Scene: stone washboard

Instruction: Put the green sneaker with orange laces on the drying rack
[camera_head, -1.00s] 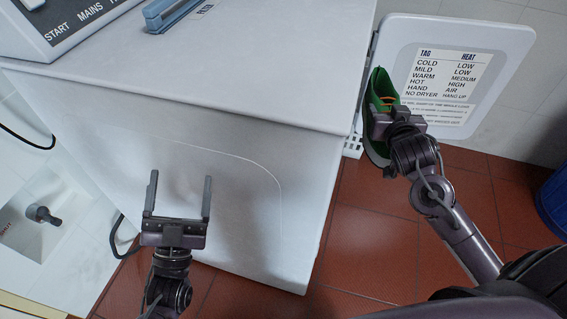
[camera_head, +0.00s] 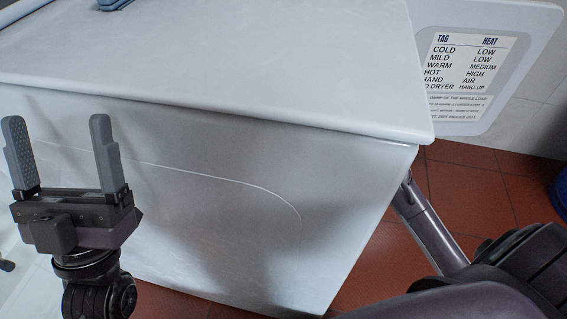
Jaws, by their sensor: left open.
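My left gripper (camera_head: 66,165) is open and empty, its two grey fingers pointing up in front of the white machine's side. My right arm's link shows at the lower right and runs up behind the machine's corner. The right gripper is hidden behind that corner. The green sneaker with orange laces is not visible now. No drying rack is visible in this view.
The large white machine (camera_head: 230,190) fills the middle, with a flat, mostly bare top (camera_head: 250,60). Its open door (camera_head: 520,60) with a heat label stands at the upper right. Red tiled floor (camera_head: 480,195) and part of a blue container (camera_head: 561,190) lie at the right.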

